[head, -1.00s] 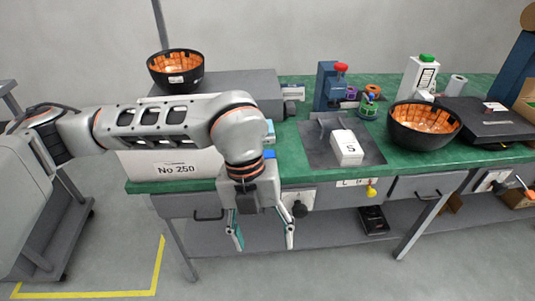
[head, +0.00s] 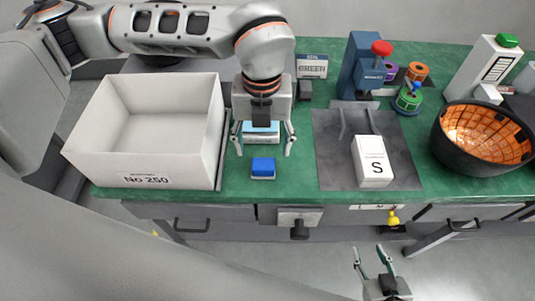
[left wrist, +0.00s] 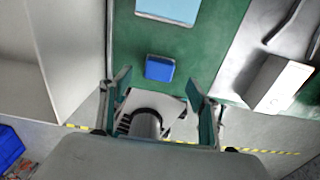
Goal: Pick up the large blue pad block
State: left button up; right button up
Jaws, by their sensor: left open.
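A dark blue block (head: 263,168) lies on the green bench near its front edge, right of the white box; it also shows in the left wrist view (left wrist: 160,67). Just behind it is a larger light-blue-topped block (head: 261,133), partly hidden by my left gripper and cut off in the left wrist view (left wrist: 168,10). My left gripper (head: 264,148) points down, open and empty. In the left wrist view the dark blue block appears between and just beyond its fingers (left wrist: 160,84). My right gripper (head: 369,255) is open and empty in front of the bench.
A tall-walled white box (head: 143,167) marked No 250 stands close left of the blocks. A grey mat (head: 330,165) with a white S block (head: 373,162) lies to the right. A black-orange bowl (head: 485,137) stands farther right.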

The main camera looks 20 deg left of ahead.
aim_at(263, 163)
pick_arm(q)
jog(key=shift+s+f, duration=0.15)
jog(key=shift+f, duration=0.4)
jog(key=shift+s+f, duration=0.15)
jog(key=shift+f, duration=0.4)
notch_tip(263, 163, down, 5)
jog(key=shift+r, duration=0.1)
jog(key=c, duration=1.3)
